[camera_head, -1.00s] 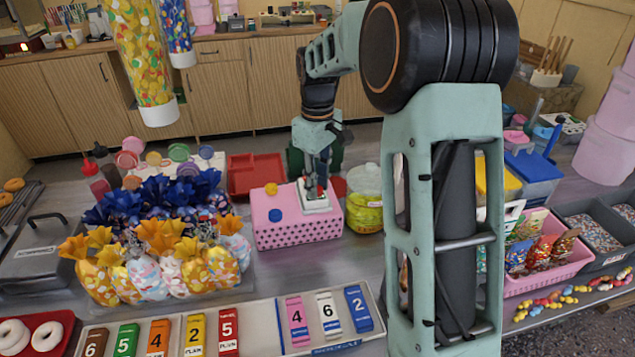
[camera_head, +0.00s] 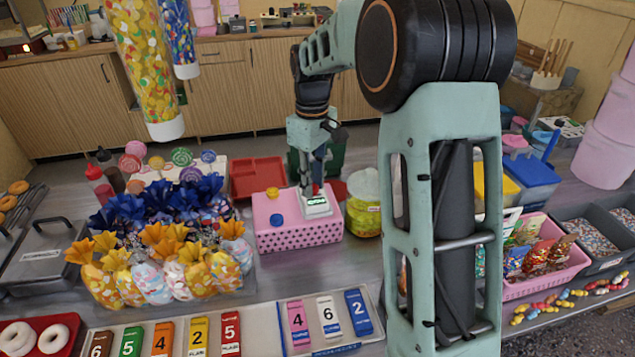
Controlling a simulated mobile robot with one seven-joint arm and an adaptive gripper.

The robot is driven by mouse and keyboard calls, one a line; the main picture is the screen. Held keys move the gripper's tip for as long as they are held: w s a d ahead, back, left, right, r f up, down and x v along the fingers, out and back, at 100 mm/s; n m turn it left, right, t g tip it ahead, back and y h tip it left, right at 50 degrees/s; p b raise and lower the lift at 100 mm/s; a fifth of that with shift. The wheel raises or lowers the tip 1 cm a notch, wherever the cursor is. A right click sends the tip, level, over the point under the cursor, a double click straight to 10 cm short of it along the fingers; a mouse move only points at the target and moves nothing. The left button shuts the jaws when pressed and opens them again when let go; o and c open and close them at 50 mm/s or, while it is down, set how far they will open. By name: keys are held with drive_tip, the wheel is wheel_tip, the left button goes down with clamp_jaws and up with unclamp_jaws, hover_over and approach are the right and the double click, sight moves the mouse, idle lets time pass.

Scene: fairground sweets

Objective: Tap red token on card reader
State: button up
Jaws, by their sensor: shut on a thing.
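A pink box with dark dots (camera_head: 290,235) stands on the grey counter in the head view. The white card reader (camera_head: 317,206) sits on its top at the right. My gripper (camera_head: 311,189) points down just above the reader and is shut on the red token (camera_head: 316,188), of which only a small bit of red shows. Whether the token touches the reader cannot be told.
A red tray (camera_head: 256,178) lies behind the box, and a yellow-green jar (camera_head: 364,205) stands close on the right. A clear tray of wrapped sweets (camera_head: 165,300) is on the left. Numbered bars (camera_head: 230,332) lie in front. Bare counter (camera_head: 320,268) lies before the box.

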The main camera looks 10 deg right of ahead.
drive_tip(key=a+r+p, duration=0.3)
drive_tip(key=r+p, duration=0.2)
drive_tip(key=r, duration=0.1)
drive_tip(key=shift+a+r, duration=0.4)
